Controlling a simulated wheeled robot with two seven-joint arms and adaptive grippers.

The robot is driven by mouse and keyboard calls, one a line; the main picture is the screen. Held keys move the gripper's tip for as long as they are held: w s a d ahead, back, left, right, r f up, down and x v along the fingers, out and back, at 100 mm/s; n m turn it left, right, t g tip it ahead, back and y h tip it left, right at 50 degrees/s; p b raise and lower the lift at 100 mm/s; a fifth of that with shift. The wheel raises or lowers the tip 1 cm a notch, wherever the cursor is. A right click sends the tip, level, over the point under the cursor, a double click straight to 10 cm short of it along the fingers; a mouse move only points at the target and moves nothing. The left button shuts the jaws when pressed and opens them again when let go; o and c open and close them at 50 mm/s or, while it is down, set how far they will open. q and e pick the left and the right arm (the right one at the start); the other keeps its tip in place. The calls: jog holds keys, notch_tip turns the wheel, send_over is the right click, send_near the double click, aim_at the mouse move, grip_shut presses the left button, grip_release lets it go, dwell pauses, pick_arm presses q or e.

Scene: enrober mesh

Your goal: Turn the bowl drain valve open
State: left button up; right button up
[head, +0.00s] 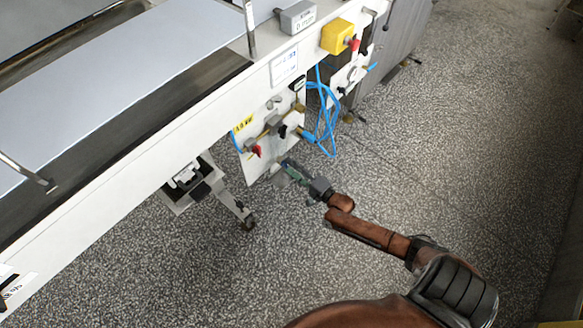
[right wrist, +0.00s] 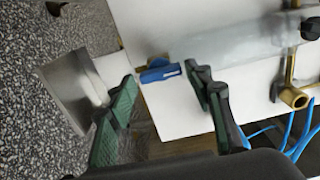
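A short blue valve handle (right wrist: 160,72) shows in the right wrist view in front of a white panel (right wrist: 185,105), at the end of a blurred grey pipe (right wrist: 225,42). It appears between my right gripper's fingertips (right wrist: 164,80), with a gap on both sides. The fingers have green pads and are spread open, holding nothing. In the head view my right gripper (head: 287,172) is low by the bottom of the white valve panel (head: 255,165). The blue handle cannot be made out there. I cannot tell how far the fingers are from it in depth. My left gripper is out of view.
A red handle (head: 256,150) and other valve fittings sit on the panel above my gripper. Blue hoses (head: 325,115) hang at its right. A yellow switch box (head: 338,37) is on the machine frame. A wheeled leg (head: 235,205) stands to the left. The speckled floor is clear.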

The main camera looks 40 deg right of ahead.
jog(key=shift+o, duration=0.7)
jog(key=s, duration=1.2)
jog(key=shift+d, duration=0.45)
